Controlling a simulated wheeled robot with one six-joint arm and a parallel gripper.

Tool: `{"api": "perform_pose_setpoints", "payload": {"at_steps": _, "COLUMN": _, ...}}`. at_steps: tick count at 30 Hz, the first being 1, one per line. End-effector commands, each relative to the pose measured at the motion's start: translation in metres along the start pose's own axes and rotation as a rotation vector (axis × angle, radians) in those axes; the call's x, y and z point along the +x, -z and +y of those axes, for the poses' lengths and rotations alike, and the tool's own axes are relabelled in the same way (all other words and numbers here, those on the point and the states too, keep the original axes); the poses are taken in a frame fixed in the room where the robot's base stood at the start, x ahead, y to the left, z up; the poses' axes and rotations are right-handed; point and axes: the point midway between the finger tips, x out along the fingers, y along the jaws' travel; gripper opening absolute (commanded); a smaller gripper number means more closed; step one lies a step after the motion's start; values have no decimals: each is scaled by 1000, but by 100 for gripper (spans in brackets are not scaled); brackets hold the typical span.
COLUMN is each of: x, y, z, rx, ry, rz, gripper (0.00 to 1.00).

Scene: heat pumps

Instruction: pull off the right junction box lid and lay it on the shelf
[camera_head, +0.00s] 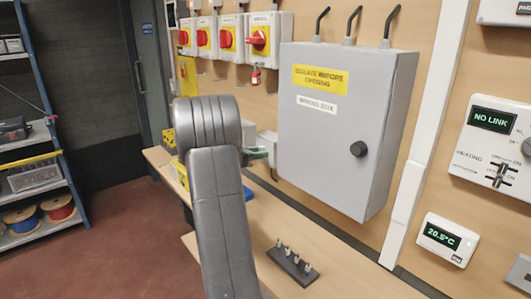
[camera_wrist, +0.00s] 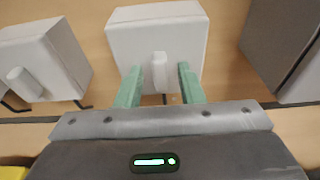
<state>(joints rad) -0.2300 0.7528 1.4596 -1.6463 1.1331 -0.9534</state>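The right junction box (camera_wrist: 180,30) is a white box on the wooden wall, at the top middle of the wrist view. Its lid faces me and has a white upright handle (camera_wrist: 160,72). My gripper (camera_wrist: 160,80) is open, its green fingers on either side of the handle with a gap on each side. In the head view my arm hides most of the junction boxes; part of a white box (camera_head: 268,144) and a green fingertip (camera_head: 258,154) show beside it. The wooden shelf (camera_head: 345,278) runs along the wall below.
A second white junction box (camera_wrist: 45,55) with a knob is at left. A grey wiring box (camera_head: 345,130) stands out from the wall at right. A dark block with several pegs (camera_head: 293,263) sits on the shelf. Red rotary switches (camera_head: 259,38) hang above.

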Motion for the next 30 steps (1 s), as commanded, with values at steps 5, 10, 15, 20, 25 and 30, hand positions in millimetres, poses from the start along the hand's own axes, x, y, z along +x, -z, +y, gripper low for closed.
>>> {"api": "perform_pose_setpoints", "payload": {"at_steps": 5, "x": 0, "y": 0, "z": 0, "rx": 0, "ry": 0, "rz": 0, "gripper": 27}}
{"api": "perform_pose_setpoints", "payload": {"at_steps": 10, "x": 0, "y": 0, "z": 0, "rx": 0, "ry": 0, "rz": 0, "gripper": 0}}
{"api": "perform_pose_setpoints", "payload": {"at_steps": 15, "x": 0, "y": 0, "z": 0, "rx": 1, "ry": 0, "rz": 0, "gripper": 0}}
{"api": "perform_pose_setpoints", "payload": {"at_steps": 20, "x": -2, "y": 0, "z": 0, "rx": 0, "ry": 0, "rz": -1, "gripper": 0}}
{"api": "perform_pose_setpoints", "payload": {"at_steps": 25, "x": -4, "y": 1, "z": 0, "rx": 0, "ry": 0, "rz": 0, "gripper": 0}}
{"api": "perform_pose_setpoints", "payload": {"at_steps": 30, "x": -13, "y": 2, "z": 0, "rx": 1, "ry": -1, "rz": -1, "gripper": 0}}
